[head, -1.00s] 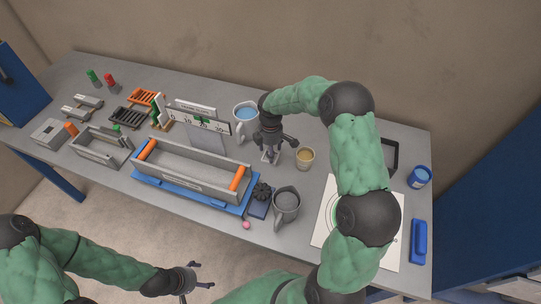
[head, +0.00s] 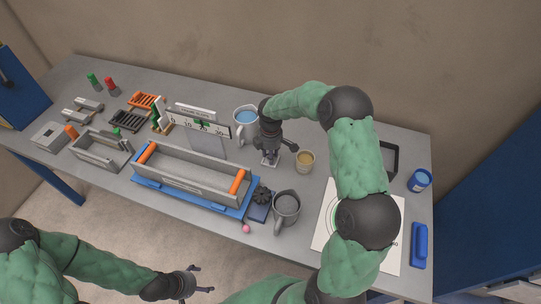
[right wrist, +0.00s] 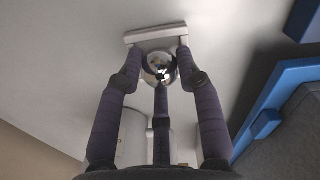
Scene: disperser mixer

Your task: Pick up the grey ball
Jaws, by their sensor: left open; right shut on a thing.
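The grey ball (right wrist: 157,66) is shiny and shows in the right wrist view between the tips of my right gripper (right wrist: 160,72). The fingers are shut on it. A pale flat holder (right wrist: 155,34) lies right by the ball; I cannot tell whether the ball still touches it. In the head view my right gripper (head: 270,152) points down at the table behind the long grey trough, and the ball is hidden there. My left gripper (head: 203,280) is open and empty, low in front of the table.
A jug of blue liquid (head: 245,117) stands behind my right gripper, and a tan cup (head: 305,160) is close on its right. The long trough (head: 185,178) on a blue base and a grey jug (head: 287,205) are in front.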

